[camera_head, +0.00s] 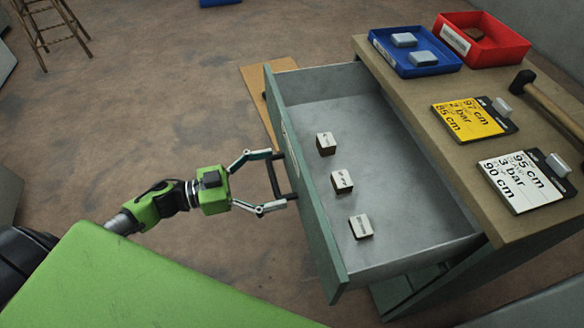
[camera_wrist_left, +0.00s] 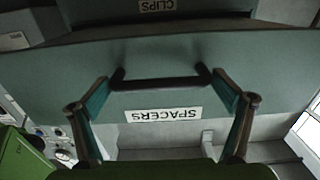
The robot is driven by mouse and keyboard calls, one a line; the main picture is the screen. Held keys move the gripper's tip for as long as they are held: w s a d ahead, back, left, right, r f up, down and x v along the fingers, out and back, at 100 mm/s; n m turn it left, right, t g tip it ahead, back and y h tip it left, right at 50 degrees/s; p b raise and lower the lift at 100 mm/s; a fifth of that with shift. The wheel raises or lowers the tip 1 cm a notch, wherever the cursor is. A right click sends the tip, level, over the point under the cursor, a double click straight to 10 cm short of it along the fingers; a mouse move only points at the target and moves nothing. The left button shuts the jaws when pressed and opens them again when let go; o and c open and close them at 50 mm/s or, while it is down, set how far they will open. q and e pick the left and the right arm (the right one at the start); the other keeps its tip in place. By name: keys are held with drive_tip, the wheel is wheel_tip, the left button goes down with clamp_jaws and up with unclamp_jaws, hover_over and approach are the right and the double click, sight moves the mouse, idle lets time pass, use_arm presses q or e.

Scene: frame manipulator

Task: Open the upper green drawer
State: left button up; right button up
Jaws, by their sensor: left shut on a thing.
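The upper green drawer (camera_head: 318,222) stands pulled well out of the cabinet, and its grey inside shows. Three small labelled blocks (camera_head: 342,181) lie on its floor. My left gripper (camera_head: 279,178) is at the drawer front, shut on the dark bar handle (camera_head: 272,178), with one finger at each end of it. In the left wrist view, the handle (camera_wrist_left: 160,83) lies between the fingers of my left gripper (camera_wrist_left: 162,90), above an upside-down SPACERS label (camera_wrist_left: 163,115). My right gripper is not in view.
On the wooden cabinet top (camera_head: 425,88) are a blue tray (camera_head: 385,52), a red tray (camera_head: 510,45), yellow (camera_head: 466,119) and white (camera_head: 520,180) cards, and a hammer (camera_head: 550,105). A stool (camera_head: 50,25) stands far left. Open floor lies left of the drawer.

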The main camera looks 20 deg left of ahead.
use_arm(q)
drive_tip(key=shift+s+a, duration=0.35)
drive_tip(key=shift+a, duration=0.15)
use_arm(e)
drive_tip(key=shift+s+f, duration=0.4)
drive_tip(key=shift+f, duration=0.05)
use_arm(q)
drive_tip(key=o, duration=1.3)
drive_tip(key=v, duration=1.2)
drive_tip(key=shift+w, duration=0.1)
